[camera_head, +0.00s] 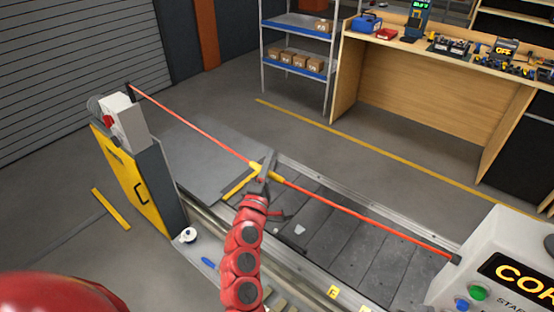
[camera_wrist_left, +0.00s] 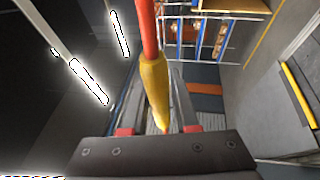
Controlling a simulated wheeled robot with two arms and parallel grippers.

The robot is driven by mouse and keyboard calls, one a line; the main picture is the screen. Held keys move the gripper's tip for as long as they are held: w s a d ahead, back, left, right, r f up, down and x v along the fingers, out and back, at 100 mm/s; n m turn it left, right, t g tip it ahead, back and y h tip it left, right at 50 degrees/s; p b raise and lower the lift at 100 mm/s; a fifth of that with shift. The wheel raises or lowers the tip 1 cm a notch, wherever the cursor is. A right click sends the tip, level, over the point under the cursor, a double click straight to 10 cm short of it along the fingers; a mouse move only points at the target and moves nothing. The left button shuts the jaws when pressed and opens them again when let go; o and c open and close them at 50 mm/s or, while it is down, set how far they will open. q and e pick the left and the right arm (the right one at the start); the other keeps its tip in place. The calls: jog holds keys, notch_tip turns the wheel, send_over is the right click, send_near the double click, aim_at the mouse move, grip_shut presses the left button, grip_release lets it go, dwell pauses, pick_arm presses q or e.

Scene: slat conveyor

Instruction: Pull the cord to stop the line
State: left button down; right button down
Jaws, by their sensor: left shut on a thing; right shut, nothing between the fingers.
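A red cord (camera_head: 360,217) runs from the grey switch box post at the left to the control console at the lower right, above the slat conveyor (camera_head: 345,232). It bends slightly toward me at its yellow sleeve (camera_head: 279,179). My left gripper (camera_head: 264,170) is shut on the cord at this sleeve. In the left wrist view the yellow sleeve (camera_wrist_left: 154,85) and red cord (camera_wrist_left: 147,30) pass between the fingers. The grey switch box (camera_head: 125,122) with a red part stands on a yellow-fronted cabinet (camera_head: 135,180). My right gripper is not in view.
The console (camera_head: 500,262) with green and blue buttons stands at the lower right. Small items lie on the conveyor and its near ledge. Behind are a shelf with boxes (camera_head: 295,62) and a wooden workbench (camera_head: 430,85). Open floor lies between.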

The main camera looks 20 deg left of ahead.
pick_arm(q)
jog(key=shift+s+f, duration=0.1)
jog(key=shift+f, duration=0.05)
jog(key=c, duration=1)
grip_release()
jog(key=o, duration=0.3)
jog(key=shift+s, duration=0.1)
jog(key=shift+s+d+f+p, duration=0.1)
jog(key=shift+s+f+p, duration=0.35)
jog(key=shift+s, duration=2.4)
jog(key=shift+s+d+f+p, duration=0.2)
jog(key=shift+s+f, duration=0.3)
jog(key=shift+s, duration=2.35)
jog(key=shift+s+d+f+p, duration=0.1)
jog(key=shift+s+f+p, duration=0.35)
jog(key=shift+s, duration=2.4)
